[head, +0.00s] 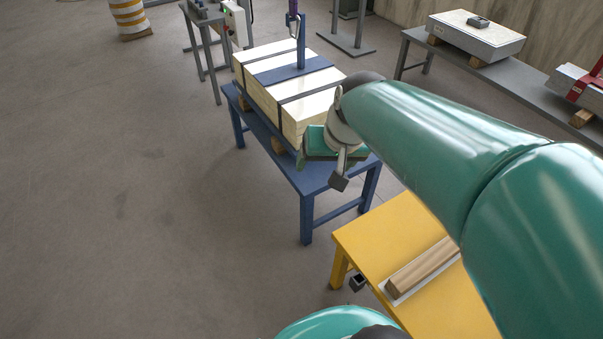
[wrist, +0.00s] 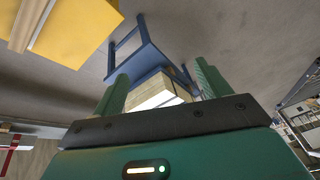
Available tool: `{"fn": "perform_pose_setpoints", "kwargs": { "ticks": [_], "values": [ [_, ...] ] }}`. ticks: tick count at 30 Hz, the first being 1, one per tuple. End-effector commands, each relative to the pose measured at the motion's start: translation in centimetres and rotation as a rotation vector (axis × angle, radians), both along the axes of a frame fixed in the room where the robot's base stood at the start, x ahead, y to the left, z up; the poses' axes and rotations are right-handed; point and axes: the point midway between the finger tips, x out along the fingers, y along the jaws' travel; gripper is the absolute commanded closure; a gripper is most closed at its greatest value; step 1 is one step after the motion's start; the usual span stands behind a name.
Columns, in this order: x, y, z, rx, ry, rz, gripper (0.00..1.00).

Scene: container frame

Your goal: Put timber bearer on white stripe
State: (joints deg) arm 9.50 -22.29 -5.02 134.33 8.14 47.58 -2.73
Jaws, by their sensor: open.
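A light brown timber bearer (head: 424,266) lies on the yellow table (head: 385,233). White stripe (head: 398,298) surface shows along its near side and left end; the rest is hidden under the bearer or behind my arm. In the wrist view the bearer (wrist: 41,22) shows at the upper left on the yellow table (wrist: 80,30). My gripper (head: 322,152) is in front of the blue table, away from the bearer and to its upper left. In the wrist view my gripper (wrist: 160,85) has its two green fingers spread, with nothing held between them.
A strapped pale crate (head: 288,80) stands on wooden blocks on the blue table (head: 312,178), close behind my gripper. A grey bench (head: 480,70) at the upper right carries a grey box (head: 477,37) on wooden blocks. The floor at left is clear.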

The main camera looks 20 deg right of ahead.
Motion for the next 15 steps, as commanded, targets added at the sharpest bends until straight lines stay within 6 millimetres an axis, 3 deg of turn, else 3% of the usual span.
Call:
{"fn": "perform_pose_setpoints", "kwargs": {
  "ticks": [3, 6, 10, 15],
  "values": [
    [-2.9, 3.3, 1.7, -0.06, -0.049, 0.106, 0.24],
    [-5.2, 5.1, 2.5, -0.107, -0.081, 0.174, 0.24],
    [-7.1, 6.4, 2.9, -0.149, -0.107, 0.229, 0.24],
    [-7.8, 6.7, 2.9, -0.167, -0.116, 0.247, 0.24]
  ]
}}
